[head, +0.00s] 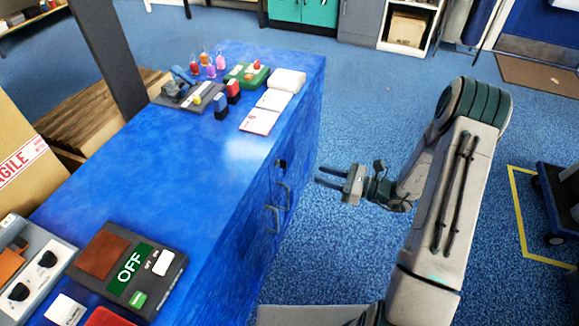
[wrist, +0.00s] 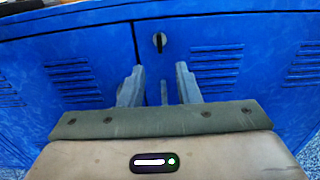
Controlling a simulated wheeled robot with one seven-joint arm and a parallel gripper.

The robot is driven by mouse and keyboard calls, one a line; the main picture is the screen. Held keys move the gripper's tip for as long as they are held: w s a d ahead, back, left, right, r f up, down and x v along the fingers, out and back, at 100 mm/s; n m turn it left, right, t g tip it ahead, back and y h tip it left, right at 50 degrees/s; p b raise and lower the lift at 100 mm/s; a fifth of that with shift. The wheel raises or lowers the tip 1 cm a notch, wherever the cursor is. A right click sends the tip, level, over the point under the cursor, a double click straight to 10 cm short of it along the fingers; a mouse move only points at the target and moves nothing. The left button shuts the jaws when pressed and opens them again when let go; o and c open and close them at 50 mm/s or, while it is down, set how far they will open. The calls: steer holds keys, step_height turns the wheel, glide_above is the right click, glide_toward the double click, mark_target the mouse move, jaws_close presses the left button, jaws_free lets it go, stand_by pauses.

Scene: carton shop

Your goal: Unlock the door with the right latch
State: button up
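In the wrist view, two blue doors (wrist: 85,65) with vent slots meet at a seam. A small dark latch (wrist: 160,42) with a lighter upright bar sits on a door just right of that seam. In the wrist view my gripper (wrist: 160,75) is open, its two fingers apart below the latch and not touching it. A narrow grey upright piece shows between the fingers; I cannot tell what it is. In the head view my gripper (head: 319,175) is beside the blue cabinet's (head: 225,235) door side, with a gap. A handle (head: 284,193) shows there.
The cabinet top holds a control box reading OFF (head: 130,270), stamps (head: 227,100), papers (head: 260,120) and small colored items. The blue floor (head: 350,110) beyond my gripper is clear. A dark cart (head: 555,205) stands at the right, by a yellow floor line.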

steer(key=x, duration=1.1)
steer(key=shift+b, duration=0.45)
steer(key=shift+a, duration=0.1)
jaws_close()
